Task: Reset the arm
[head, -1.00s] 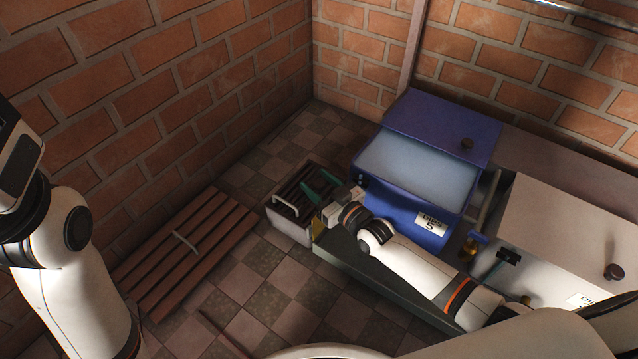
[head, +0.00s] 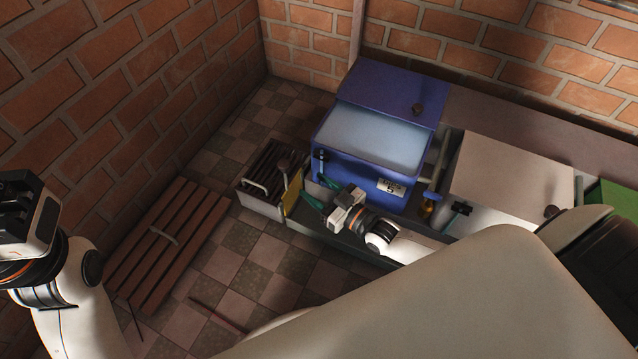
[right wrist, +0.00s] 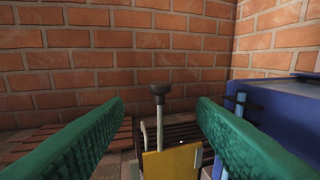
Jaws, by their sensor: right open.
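My right gripper (head: 317,192) is open, its two green fingers apart and empty. It sits just right of a grey crate-like box (head: 262,207) and in front of the blue extruder (head: 375,165). In the right wrist view the green fingers (right wrist: 160,108) frame an upright rod with a dark knob (right wrist: 160,90) and a yellow plate (right wrist: 172,161); nothing is between the fingertips. My left arm's end (head: 22,218) is at the left edge; its fingers cannot be made out.
A slatted wooden pallet (head: 168,240) lies on the checkered floor at the left. A white extruder (head: 510,180) stands right of the blue one, with a green one (head: 618,203) at the right edge. Brick walls close the back. Floor tiles in front are largely clear.

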